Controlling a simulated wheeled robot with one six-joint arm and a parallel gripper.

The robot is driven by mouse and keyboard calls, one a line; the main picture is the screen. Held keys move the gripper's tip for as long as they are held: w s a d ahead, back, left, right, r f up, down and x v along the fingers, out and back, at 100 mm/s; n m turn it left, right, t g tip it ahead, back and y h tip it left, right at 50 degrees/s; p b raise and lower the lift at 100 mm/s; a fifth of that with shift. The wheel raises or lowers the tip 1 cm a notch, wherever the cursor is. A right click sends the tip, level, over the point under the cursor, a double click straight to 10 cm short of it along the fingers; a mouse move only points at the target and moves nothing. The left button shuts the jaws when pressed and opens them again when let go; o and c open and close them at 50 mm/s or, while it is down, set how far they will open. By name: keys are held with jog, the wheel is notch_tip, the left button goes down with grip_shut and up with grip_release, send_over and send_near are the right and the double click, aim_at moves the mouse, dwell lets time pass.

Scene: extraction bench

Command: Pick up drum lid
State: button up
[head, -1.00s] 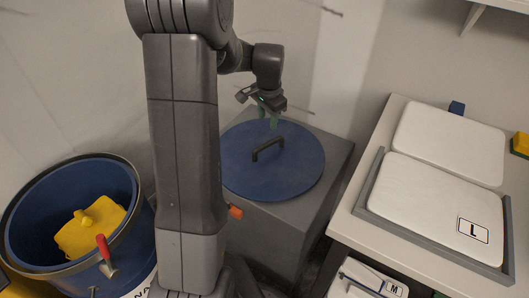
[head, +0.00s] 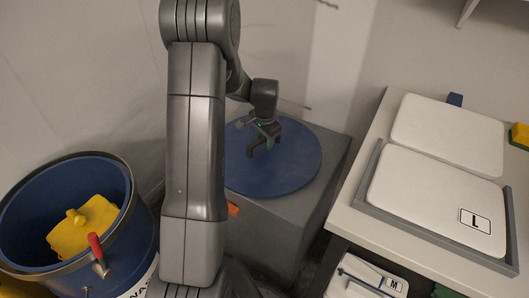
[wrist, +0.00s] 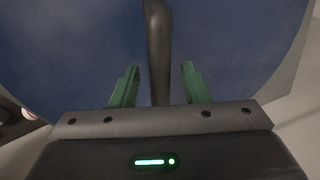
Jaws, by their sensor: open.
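The drum lid (head: 292,172) is a round blue disc lying flat on a grey box-shaped stand. It has a dark bar handle, which shows in the wrist view (wrist: 158,45). My gripper (head: 262,148) is over the middle of the lid, at the handle. In the wrist view its two green fingers (wrist: 158,84) are open, one on each side of the handle, with a gap on both sides. In the head view the gripper hides most of the handle. My arm hides the lid's left edge.
A blue drum (head: 140,236) with a dark rim stands open at the left, holding a yellow object (head: 84,226). A red-handled clamp (head: 97,250) is on its rim. At the right, a table (head: 345,218) carries white pads, one marked L (head: 430,200), in a grey frame.

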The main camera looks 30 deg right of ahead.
jog(key=shift+w+f, duration=0.1)
jog(key=shift+f, duration=0.25)
grip_shut()
jog(key=shift+r, duration=0.15)
dwell(1.0)
